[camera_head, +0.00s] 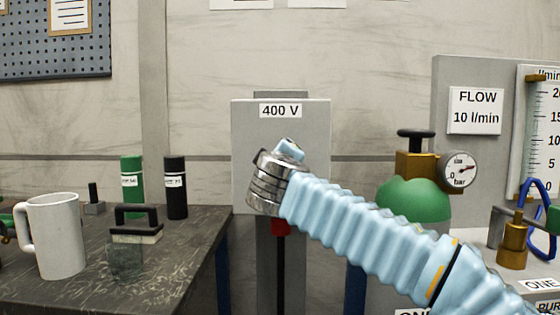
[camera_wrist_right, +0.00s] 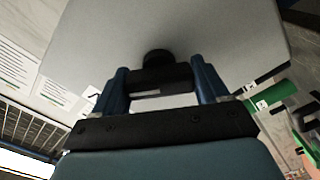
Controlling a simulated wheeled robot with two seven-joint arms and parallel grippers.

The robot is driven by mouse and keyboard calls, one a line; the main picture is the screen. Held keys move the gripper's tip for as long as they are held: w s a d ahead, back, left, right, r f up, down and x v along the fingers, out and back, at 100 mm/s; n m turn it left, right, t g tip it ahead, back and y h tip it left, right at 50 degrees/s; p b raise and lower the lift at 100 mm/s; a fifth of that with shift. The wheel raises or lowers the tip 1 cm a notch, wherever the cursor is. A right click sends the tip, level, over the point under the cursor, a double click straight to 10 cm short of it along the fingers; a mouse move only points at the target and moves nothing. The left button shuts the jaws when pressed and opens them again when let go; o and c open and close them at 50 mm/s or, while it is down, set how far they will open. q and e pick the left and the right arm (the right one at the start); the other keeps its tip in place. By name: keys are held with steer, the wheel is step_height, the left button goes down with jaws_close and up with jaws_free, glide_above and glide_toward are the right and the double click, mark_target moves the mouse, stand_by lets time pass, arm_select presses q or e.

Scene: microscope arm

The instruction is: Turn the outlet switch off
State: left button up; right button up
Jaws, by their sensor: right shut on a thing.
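The outlet box (camera_head: 300,125) is a grey box labelled 400 V at the middle of the head view. Its pale front face (camera_wrist_right: 170,25) fills the top of the right wrist view. My right arm reaches across the box and hides the switch and the gripper in the head view. In the wrist view my right gripper (camera_wrist_right: 160,78) has its blue fingers on either side of the black outlet switch (camera_wrist_right: 157,60), shut on it. The exact angle of the switch is hard to tell. My left gripper is out of view.
A dark bench at left holds a white mug (camera_head: 56,236), a green bottle (camera_head: 131,186) and a black bottle (camera_head: 175,188). At right stand a green gas cylinder (camera_head: 414,198) with a pressure gauge (camera_head: 458,170) and a flow panel (camera_head: 475,110).

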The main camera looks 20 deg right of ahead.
steer(key=n+p, duration=0.1)
steer(key=n, duration=0.3)
steer(key=shift+a, duration=0.1)
steer(key=shift+f+n, duration=0.1)
steer(key=shift+n, duration=1.2)
steer(key=o, duration=1)
steer(key=b+v, duration=0.2)
steer(key=v, duration=1.1)
steer(key=shift+s+a, duration=0.1)
steer(key=shift+s, duration=0.3)
